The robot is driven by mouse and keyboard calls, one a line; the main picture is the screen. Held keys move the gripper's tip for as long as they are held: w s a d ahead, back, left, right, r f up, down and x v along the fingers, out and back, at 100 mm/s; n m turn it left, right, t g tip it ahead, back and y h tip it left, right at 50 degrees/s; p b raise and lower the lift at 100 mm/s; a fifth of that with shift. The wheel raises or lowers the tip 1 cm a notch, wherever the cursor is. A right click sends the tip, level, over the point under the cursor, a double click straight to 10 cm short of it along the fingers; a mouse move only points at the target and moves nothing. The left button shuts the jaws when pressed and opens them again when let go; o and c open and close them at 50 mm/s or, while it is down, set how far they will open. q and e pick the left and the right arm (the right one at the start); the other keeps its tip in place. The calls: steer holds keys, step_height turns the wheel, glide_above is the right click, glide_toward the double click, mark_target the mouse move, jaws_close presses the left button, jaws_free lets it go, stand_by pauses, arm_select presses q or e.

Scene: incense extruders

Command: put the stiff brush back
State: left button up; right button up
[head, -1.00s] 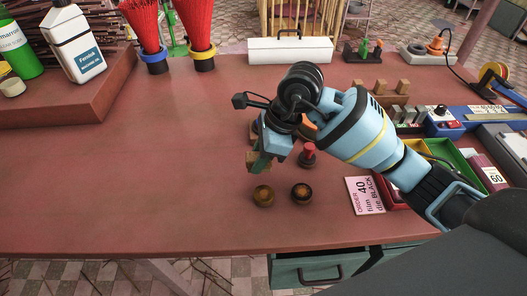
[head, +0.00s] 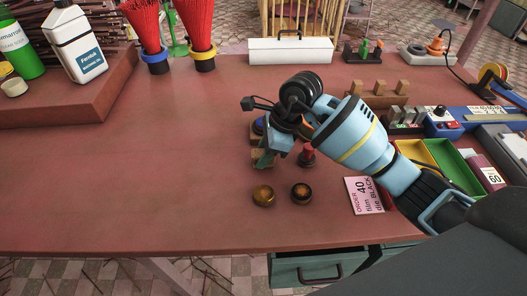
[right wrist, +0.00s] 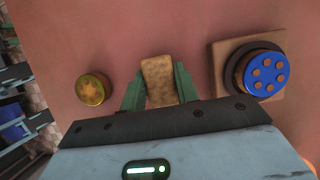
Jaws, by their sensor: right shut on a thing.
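My right gripper (head: 263,158) is over the middle of the table, its teal fingers pointing down. In the right wrist view, its two green fingers (right wrist: 158,88) are shut on a tan-brown block-like piece (right wrist: 158,78). This may be the stiff brush; no bristles can be made out. In the head view the held piece is mostly hidden behind the fingers. Whether it touches the table is unclear. My left gripper is not in view.
Two round brown dies (head: 263,195) (head: 302,193) lie in front of the gripper. A red-topped piece (head: 307,153) stands to its right. A blue disc with orange spots (right wrist: 266,74) sits on a wooden square. A wooden rack (head: 376,97) is farther back. The left-centre table is clear.

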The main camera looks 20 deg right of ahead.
steer(key=shift+f, duration=0.2)
steer(key=o, duration=0.9)
steer(key=shift+o, duration=0.2)
steer(key=shift+r, duration=0.15)
steer(key=v, duration=1.2)
